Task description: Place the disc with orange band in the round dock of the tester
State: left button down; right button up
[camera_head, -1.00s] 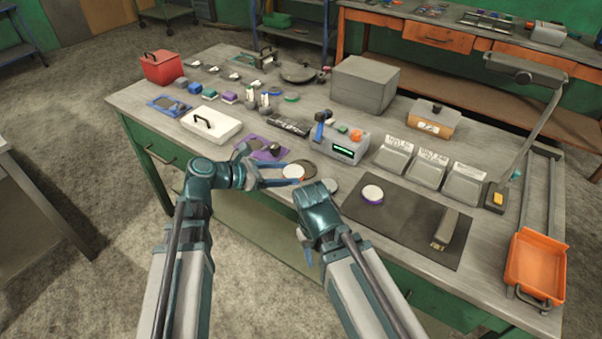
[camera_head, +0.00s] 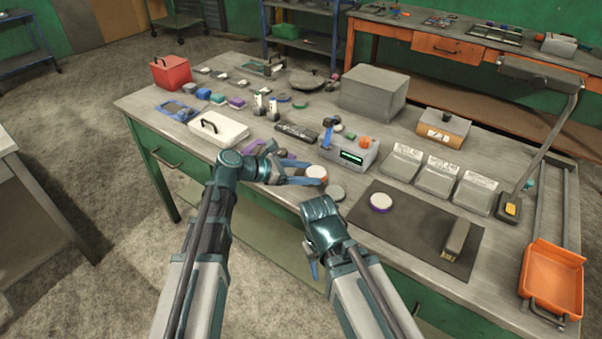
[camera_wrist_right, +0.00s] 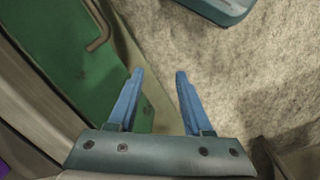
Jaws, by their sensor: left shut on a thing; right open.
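My left gripper (camera_head: 304,175) is shut on the disc with orange band (camera_head: 317,171), white on top, near the bench's front edge. The disc is in front of the tester (camera_head: 349,154), apart from its box. The tester is a grey box with a green display, a blue lever and an orange knob. A dark round piece is mostly hidden under the held disc, and I cannot tell whether they touch. I cannot clearly make out the round dock. My right gripper (camera_wrist_right: 157,88) is open and empty, pointing down beside the bench front.
A grey disc (camera_head: 335,192) lies close to the held disc. A white disc with purple band (camera_head: 380,201) lies on the dark mat (camera_head: 415,228). A white case (camera_head: 219,130) stands left, and labelled grey bins (camera_head: 438,174) stand right of the tester.

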pick_arm(q)
send_over(301, 172)
jog(key=s, duration=0.2)
jog(key=shift+s+a+f, duration=0.1)
jog(key=shift+f, duration=0.15)
jog(key=shift+f+b, duration=1.75)
jog(key=shift+b, duration=0.15)
jog(key=shift+f, duration=0.2)
grip_release()
jog(key=shift+s, duration=0.15)
